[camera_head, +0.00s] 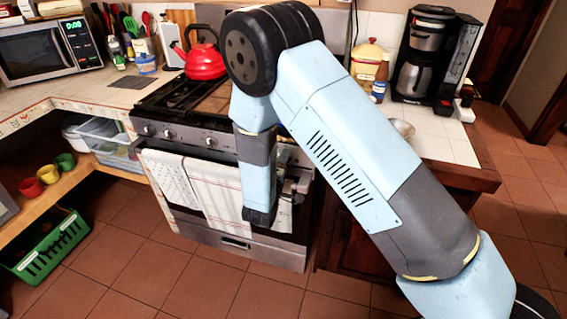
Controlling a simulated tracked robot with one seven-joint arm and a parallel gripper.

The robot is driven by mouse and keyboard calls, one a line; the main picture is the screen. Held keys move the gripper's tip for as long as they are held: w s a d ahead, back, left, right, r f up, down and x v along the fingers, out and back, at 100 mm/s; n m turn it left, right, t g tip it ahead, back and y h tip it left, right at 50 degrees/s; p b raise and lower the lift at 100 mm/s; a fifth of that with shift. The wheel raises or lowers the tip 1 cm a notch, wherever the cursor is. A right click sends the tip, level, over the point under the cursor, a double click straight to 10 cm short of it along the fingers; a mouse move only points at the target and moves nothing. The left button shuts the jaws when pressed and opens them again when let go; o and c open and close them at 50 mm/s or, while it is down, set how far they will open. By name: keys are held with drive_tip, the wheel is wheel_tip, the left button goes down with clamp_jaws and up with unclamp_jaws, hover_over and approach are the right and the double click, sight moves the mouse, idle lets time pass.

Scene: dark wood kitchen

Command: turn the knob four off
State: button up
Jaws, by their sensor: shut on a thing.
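The stove's front panel (222,150) carries a row of silver knobs. Several show left of my arm, among them the leftmost knob (147,130) and one farther right (210,142). My arm reaches over the stove and bends down in front of it. My gripper (285,160) is at the right part of the panel, partly hidden by my forearm, and small in view. It is shut on a knob there. That knob and its angle are hidden, so I cannot tell its setting.
A red kettle (205,63) stands on the stove top. Towels (213,188) hang on the oven door close to my arm. A coffee maker (424,55) stands on the right counter. A green crate (45,245) is at the lower left. The floor before the stove is clear.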

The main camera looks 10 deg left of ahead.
drive_tip(key=m, duration=0.4)
drive_tip(key=shift+d+f, duration=0.1)
drive_tip(key=shift+f, duration=0.25)
drive_tip(key=shift+m, duration=1.7)
drive_tip(key=shift+s, duration=0.1)
drive_tip(key=o, duration=1.1)
drive_tip(key=shift+r, duration=0.1)
drive_tip(key=shift+c, duration=0.2)
drive_tip(key=s+a, duration=0.1)
drive_tip(key=s, duration=1.2)
drive_tip(key=shift+s+a, duration=0.2)
drive_tip(key=shift+s, duration=0.1)
